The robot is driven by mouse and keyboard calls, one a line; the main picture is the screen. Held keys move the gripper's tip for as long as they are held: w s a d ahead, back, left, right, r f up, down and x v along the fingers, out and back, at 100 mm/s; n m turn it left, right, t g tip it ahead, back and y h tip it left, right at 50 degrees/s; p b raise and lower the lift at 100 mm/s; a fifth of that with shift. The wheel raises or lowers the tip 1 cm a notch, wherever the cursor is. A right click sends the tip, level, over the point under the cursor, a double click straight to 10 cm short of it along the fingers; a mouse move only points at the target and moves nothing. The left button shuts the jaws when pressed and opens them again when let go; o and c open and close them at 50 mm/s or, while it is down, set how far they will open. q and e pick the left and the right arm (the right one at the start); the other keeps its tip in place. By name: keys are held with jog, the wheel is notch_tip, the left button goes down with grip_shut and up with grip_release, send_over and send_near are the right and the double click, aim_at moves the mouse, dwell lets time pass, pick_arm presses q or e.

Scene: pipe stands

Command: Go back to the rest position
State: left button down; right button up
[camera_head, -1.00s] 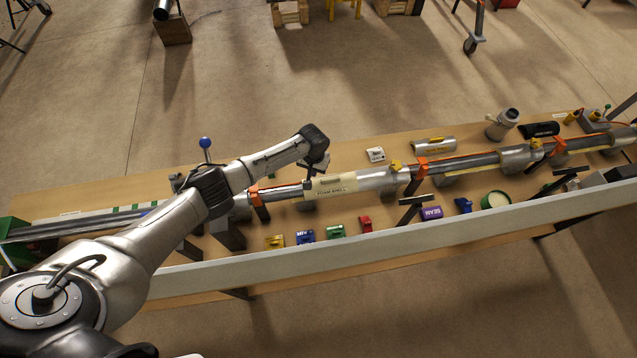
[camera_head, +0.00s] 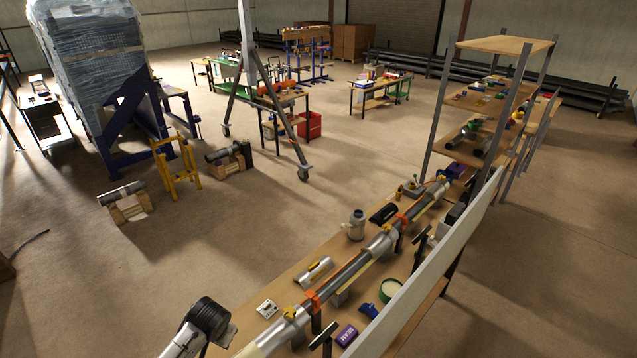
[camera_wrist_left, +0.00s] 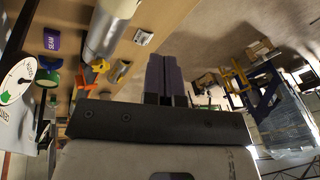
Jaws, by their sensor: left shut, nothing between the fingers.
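My left gripper (camera_wrist_left: 166,78) shows in the left wrist view with its two dark fingers together and nothing between them. It is beside the workbench, apart from the long silver pipe (camera_wrist_left: 108,28). In the head view, part of my left arm enters at the bottom left, by the near end of the bench; its fingers cannot be made out there. The pipe (camera_head: 350,268) runs along the bench (camera_head: 285,285) on supports with orange clamps (camera_head: 312,300). My right gripper is in neither current view.
On the bench are a white label block (camera_head: 267,308), a silver half-shell (camera_head: 315,271), a grey fitting (camera_head: 356,225), a purple block (camera_head: 347,335) and a green-rimmed roll (camera_head: 390,290). A shelf rack (camera_head: 497,45) stands at the far end. Open floor (camera_head: 190,250) lies left of the bench.

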pick_arm(q)
jog(key=s+d+r+m+t+h, duration=0.15)
jog(key=d+r+t, duration=0.4)
jog(key=r, duration=0.75)
jog(key=s+d+r, duration=0.2)
jog(key=s+r, duration=0.2)
jog(key=s, duration=0.7)
jog(key=s+a+f+n+g, duration=0.1)
jog(key=s+f+g, duration=0.1)
jog(key=s+f, duration=0.6)
jog(key=s+a+f+n+g, duration=0.1)
jog(key=s+f, duration=0.7)
jog(key=s, duration=1)
jog(key=shift+s+a+n+g, duration=0.25)
jog(key=shift+a+n+g, duration=0.1)
jog(key=shift+n+g, duration=0.5)
